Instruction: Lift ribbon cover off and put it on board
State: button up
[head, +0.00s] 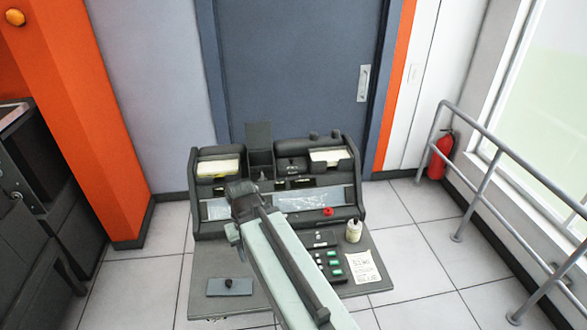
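A flat blue-grey plate with a small black knob (230,287), which looks like the ribbon cover, lies on the left front of the dark board (212,264). My gripper (241,190) is over the middle of the dark punch machine (346,196), behind and above the plate and apart from it. My arm hides part of the machine and the middle of the board. The gripper's fingers are too small and dark to show whether they are open, and I see nothing clearly held.
Yellowish card stacks sit at the machine's upper left (218,167) and upper right (329,156). A red knob (328,211) is on the machine. A small bottle (353,231), green keys (335,262) and a printed sheet (362,267) occupy the board's right side. A metal railing (497,218) stands at right.

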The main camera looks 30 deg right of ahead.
aim_at(291, 166)
jog(key=z, duration=2.25)
jog(key=i, duration=3.95)
jog(key=u, duration=5.25)
jog(key=i, duration=0.5)
jog(key=u, duration=0.1)
